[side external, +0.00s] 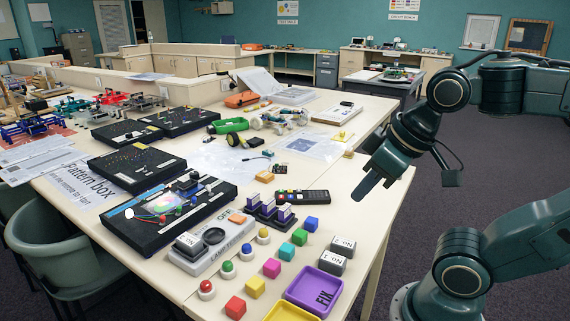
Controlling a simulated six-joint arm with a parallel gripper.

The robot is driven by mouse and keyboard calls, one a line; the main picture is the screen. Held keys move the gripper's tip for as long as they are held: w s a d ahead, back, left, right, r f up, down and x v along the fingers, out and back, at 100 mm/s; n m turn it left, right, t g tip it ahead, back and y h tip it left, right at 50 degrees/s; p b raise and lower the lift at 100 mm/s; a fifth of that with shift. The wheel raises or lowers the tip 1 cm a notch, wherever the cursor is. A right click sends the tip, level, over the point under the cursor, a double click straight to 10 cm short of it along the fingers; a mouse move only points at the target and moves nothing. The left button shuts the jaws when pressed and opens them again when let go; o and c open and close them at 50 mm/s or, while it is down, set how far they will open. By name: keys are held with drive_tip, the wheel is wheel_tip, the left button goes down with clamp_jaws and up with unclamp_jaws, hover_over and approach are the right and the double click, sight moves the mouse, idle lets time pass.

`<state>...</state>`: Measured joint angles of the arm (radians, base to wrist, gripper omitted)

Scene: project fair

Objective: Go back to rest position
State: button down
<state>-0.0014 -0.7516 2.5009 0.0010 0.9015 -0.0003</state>
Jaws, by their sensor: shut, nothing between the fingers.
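My gripper (366,183) hangs over the right edge of the table (345,197) in the side external view. Its dark fingers point down and to the left. They are closed together, with nothing held between them. The gripper is apart from the objects on the table; the remote (303,196) lies to its left. My arm reaches in from the right side of the picture.
Black pattern boxes (137,167) fill the left. Open floor (480,170) lies right of the table.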

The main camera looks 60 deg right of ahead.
idle(0.3)
